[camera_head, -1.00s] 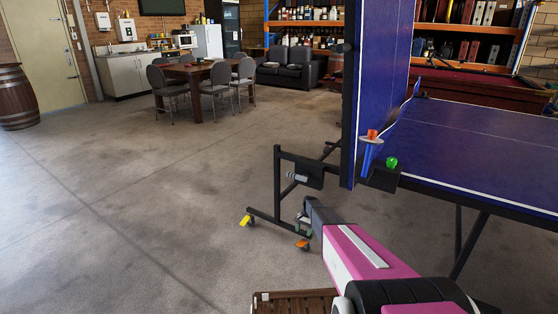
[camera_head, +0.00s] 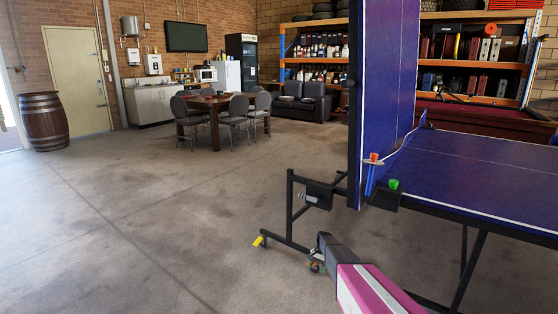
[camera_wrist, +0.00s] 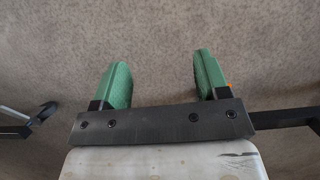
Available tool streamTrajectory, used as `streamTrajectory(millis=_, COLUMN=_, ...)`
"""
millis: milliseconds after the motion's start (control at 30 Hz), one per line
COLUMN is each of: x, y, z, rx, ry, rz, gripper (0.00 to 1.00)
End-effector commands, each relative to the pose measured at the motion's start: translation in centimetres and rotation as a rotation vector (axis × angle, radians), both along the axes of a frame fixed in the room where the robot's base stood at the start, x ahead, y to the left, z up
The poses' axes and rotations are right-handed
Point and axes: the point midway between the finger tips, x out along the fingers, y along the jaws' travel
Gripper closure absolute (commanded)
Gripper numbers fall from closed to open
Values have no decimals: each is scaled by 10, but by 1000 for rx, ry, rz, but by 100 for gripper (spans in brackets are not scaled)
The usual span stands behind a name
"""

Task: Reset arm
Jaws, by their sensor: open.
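My gripper (camera_wrist: 160,85) shows in the wrist view with its two green fingers spread apart. It is open and nothing is between the fingers. Bare grey concrete floor (camera_wrist: 160,40) lies beyond them. In the head view my pink and white arm reaches in from the bottom right, low in front of the table tennis table's frame. The gripper end (camera_head: 316,267) is small there, close to the wheeled foot of the table frame (camera_head: 290,215). I cannot tell from the head view whether they touch.
The blue table tennis table (camera_head: 470,165) fills the right side, one half folded upright (camera_head: 385,95). A wooden barrel (camera_head: 45,120) stands at the left wall. A dining table (camera_head: 207,104) with chairs and a black sofa (camera_head: 303,100) stand farther back. The floor at left is clear.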

Motion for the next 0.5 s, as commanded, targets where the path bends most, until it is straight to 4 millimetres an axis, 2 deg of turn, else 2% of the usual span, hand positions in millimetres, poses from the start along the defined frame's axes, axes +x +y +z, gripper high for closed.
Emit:
streamTrajectory(millis=33, x=-9, y=1, z=8, rx=-1, ry=-6, rz=7, gripper=32)
streamTrajectory(millis=267, x=-38, y=4, z=41, rx=-6, ry=-37, rz=53, gripper=32)
streamTrajectory(millis=500, x=-90, y=9, z=95, rx=-16, ry=-86, rz=132, gripper=32)
